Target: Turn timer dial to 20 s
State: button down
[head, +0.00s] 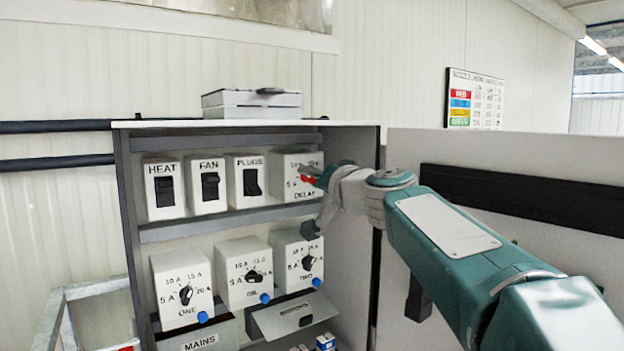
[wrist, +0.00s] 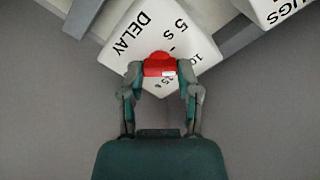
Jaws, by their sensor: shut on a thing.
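The timer dial is a red knob (wrist: 159,66) on the white DELAY box (wrist: 130,35), with "5 s" and "10" marks showing in the wrist view. My gripper (wrist: 160,70) is shut on the knob, one finger on each side. In the head view the DELAY box (head: 288,188) is at the right end of the top row. My gripper (head: 315,182) reaches it from the right and hides part of its face. A bit of the red knob (head: 307,179) shows. I cannot tell which mark the knob points to.
Switch boxes HEAT (head: 163,188), FAN (head: 207,186) and PLUGS (head: 249,183) stand left of DELAY. Below are rotary boxes ONE (head: 183,288), OIL (head: 244,273) and another (head: 297,262). The open cabinet door (head: 505,165) is at right, beside my arm.

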jog(key=m, duration=0.7)
jog(key=shift+w+f, duration=0.1)
jog(key=shift+f, duration=0.15)
jog(key=m, duration=1.3)
jog(key=shift+f, duration=0.35)
jog(key=m, duration=0.3)
jog(key=shift+m, duration=0.3)
jog(key=shift+a+m, duration=0.1)
jog(key=shift+m, duration=1.6)
jog(key=shift+c, duration=1.6)
grip_release()
jog(key=shift+r, duration=0.1)
